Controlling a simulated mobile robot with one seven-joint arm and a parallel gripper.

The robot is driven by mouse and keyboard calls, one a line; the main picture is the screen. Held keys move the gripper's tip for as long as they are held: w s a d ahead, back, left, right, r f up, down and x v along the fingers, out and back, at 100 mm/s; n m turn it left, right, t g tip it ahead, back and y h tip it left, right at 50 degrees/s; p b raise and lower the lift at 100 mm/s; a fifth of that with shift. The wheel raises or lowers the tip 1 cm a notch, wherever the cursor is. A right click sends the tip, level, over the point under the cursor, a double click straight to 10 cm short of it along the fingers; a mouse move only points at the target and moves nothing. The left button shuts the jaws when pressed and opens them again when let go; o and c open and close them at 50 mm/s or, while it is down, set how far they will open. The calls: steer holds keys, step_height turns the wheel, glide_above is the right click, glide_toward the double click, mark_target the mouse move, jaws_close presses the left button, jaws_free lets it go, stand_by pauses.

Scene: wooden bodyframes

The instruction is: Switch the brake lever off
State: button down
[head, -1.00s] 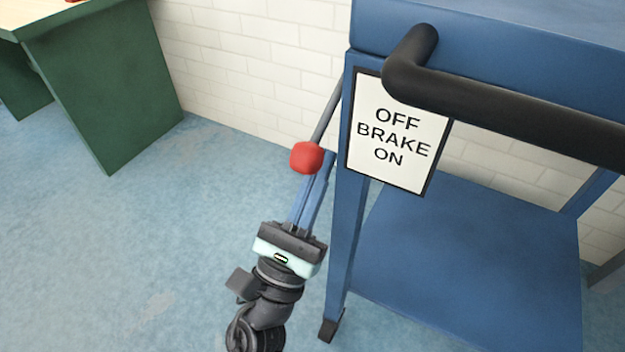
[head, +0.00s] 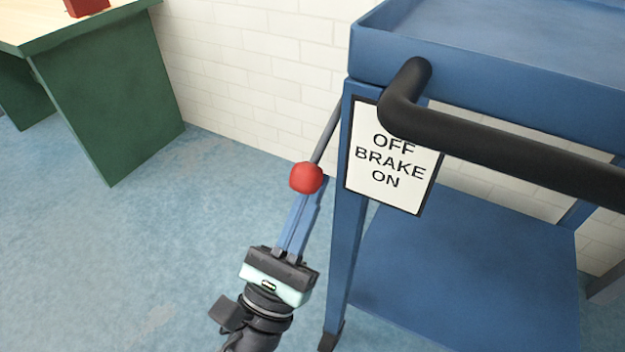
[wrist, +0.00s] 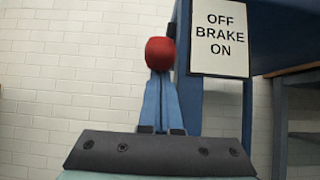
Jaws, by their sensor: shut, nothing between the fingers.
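The brake lever is a dark rod (head: 326,136) ending in a red ball knob (head: 305,178), beside the left leg of a blue cart. A white sign (head: 393,165) on the cart reads OFF at the top, BRAKE in the middle and ON at the bottom. My gripper (head: 308,202) is shut and empty, its blue fingers pointing up at the underside of the knob. In the wrist view the knob (wrist: 160,53) stands just above the fingertips (wrist: 160,76). I cannot tell whether they touch. The rod is mostly hidden behind the knob there.
The blue cart (head: 460,270) has a black handle (head: 500,140) sticking out above the sign, right of my gripper. A green table (head: 110,100) with a red object (head: 87,6) stands at the far left. The floor (head: 110,250) between is clear, with a white brick wall behind.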

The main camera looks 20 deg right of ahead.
steer(key=shift+s+a+r+g+y+p, duration=0.3)
steer(key=shift+r+p, duration=0.45)
steer(key=shift+p, duration=1.45)
steer(key=shift+s+a+r+g+y+p, duration=0.25)
steer(key=shift+r+y+p, duration=0.4)
steer(key=shift+p, duration=1.55)
steer(key=shift+s+a+r+g+y+p, duration=0.1)
steer(key=shift+a+r+g+y+p, duration=0.2)
steer(key=shift+r+p, duration=1.25)
step_height(320, 180, up, 2)
steer(key=g+y+p, duration=0.2)
steer(key=y+p, duration=0.1)
steer(key=p, duration=1.2)
step_height(320, 180, up, 6)
steer(key=g+y+p, duration=0.3)
steer(key=p, duration=1.5)
glide_above(302, 177)
steer(key=shift+s+a, duration=0.25)
steer(key=shift+a, duration=0.05)
steer(key=shift+w+d+r+p, duration=0.1)
steer(key=shift+w+r+p, duration=0.1)
steer(key=shift+r+p, duration=0.1)
steer(key=shift+f, duration=0.1)
step_height(302, 177, down, 5)
steer(key=b, duration=0.3)
steer(key=p+v, duration=0.1)
steer(key=v, duration=0.9)
steer(key=shift+s+r+p, duration=0.25)
steer(key=shift+r+p, duration=0.1)
steer(key=shift+r, duration=0.05)
